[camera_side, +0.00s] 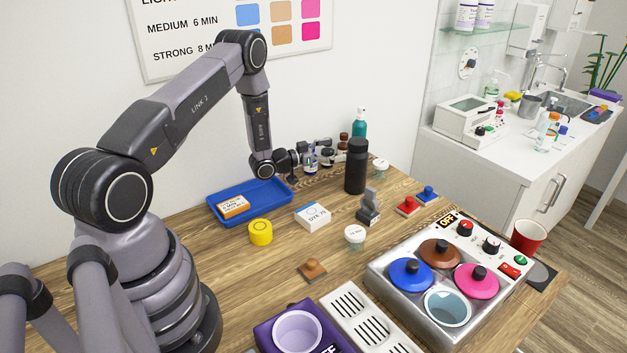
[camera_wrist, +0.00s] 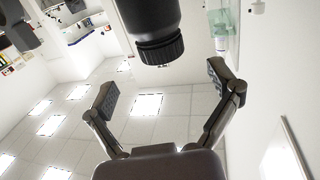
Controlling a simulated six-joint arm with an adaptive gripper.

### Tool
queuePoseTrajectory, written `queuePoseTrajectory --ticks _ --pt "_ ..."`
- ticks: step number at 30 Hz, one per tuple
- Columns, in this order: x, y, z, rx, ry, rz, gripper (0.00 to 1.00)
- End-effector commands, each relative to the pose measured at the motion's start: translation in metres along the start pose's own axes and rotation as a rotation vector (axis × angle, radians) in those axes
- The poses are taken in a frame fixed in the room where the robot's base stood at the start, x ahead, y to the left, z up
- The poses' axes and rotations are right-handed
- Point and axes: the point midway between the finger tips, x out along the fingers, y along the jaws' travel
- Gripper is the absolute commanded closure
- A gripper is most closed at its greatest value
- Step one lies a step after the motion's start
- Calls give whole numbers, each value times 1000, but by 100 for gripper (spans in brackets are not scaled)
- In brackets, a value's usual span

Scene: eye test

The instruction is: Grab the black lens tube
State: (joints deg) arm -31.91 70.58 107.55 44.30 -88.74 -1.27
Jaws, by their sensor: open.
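The black lens tube (camera_side: 356,170) stands upright on the wooden table in the side view, toward the back. In the wrist view, which looks upside down, the black tube (camera_wrist: 150,18) with its ribbed end hangs in from the top edge. My gripper (camera_side: 334,152) is at the tube's left in the side view, low and level, pointing toward it. In the wrist view my gripper (camera_wrist: 164,88) has its two fingers wide apart with nothing between the pads. The tube shows above the gap between them. Whether a fingertip touches it is hard to tell.
A small white-and-blue bottle (camera_side: 310,159) stands close by my gripper. A teal pump bottle (camera_side: 359,122) and a white-lidded jar (camera_side: 380,168) are near the tube. A grey stamp (camera_side: 369,207) stands in front. A blue tray (camera_side: 245,206) lies left. Some table between items is bare.

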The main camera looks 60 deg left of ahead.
Motion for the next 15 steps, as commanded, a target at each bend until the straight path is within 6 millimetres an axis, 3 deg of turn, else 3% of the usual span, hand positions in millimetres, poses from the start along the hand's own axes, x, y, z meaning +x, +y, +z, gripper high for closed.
queuePoseTrajectory --ticks 8,15 --pt "26 0 0 0 -1 0 11" --pt "62 0 1 1 0 1 11"
